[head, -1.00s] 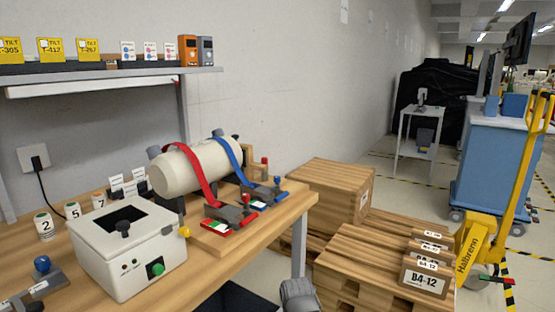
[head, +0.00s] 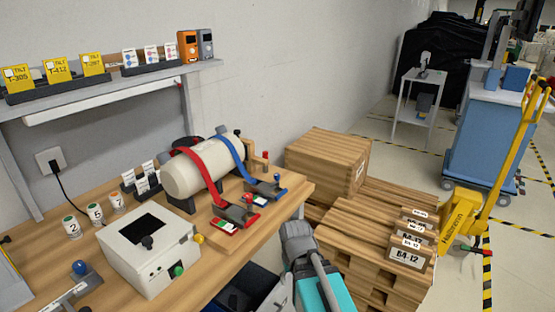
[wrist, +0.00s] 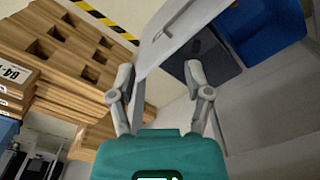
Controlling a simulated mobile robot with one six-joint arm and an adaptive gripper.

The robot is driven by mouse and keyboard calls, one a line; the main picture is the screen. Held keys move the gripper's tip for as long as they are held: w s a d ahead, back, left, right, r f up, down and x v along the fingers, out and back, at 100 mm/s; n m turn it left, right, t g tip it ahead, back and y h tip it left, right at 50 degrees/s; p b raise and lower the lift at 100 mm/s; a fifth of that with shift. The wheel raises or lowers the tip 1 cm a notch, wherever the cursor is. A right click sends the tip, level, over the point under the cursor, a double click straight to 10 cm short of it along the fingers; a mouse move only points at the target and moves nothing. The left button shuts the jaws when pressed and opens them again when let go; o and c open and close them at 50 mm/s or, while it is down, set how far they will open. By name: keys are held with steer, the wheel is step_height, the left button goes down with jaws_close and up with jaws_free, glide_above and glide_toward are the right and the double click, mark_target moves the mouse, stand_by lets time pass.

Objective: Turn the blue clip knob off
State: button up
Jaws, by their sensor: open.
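The blue clip (head: 265,188) sits at the right end of the wooden board on the bench, at the foot of a blue strap (head: 230,150) over a cream cylinder (head: 190,172). A small blue knob (head: 277,178) stands up on its right side. Beside it, nearer, is a red clip (head: 236,216) with a red strap. My gripper (wrist: 160,68) is open and empty in the wrist view, its grey fingers spread ahead of a teal body. My grey and teal arm end shows at the bottom of the head view, apart from the clips. No clip shows in the wrist view.
A white box (head: 150,250) with a green knob stands on the bench, left of the clips. Stacked wooden crates (head: 330,165) and pallets stand right of the bench. A blue cart (head: 490,140) and yellow pallet truck (head: 465,215) are further right. A blue bin (wrist: 262,30) shows in the wrist view.

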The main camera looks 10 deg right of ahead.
step_height(320, 180, up, 20)
steer(key=w+p, duration=0.2)
steer(key=p, duration=1.6)
step_height(320, 180, up, 15)
steer(key=n+p, duration=1.2)
steer(key=p, duration=0.4)
glide_above(277, 174)
steer(key=shift+s, duration=0.1)
steer(key=shift+f+b, duration=0.15)
steer(key=shift+b, duration=0.15)
step_height(277, 174, down, 14)
steer(key=b, duration=1.3)
steer(key=shift+r+b, duration=0.2)
steer(key=shift+b, duration=0.1)
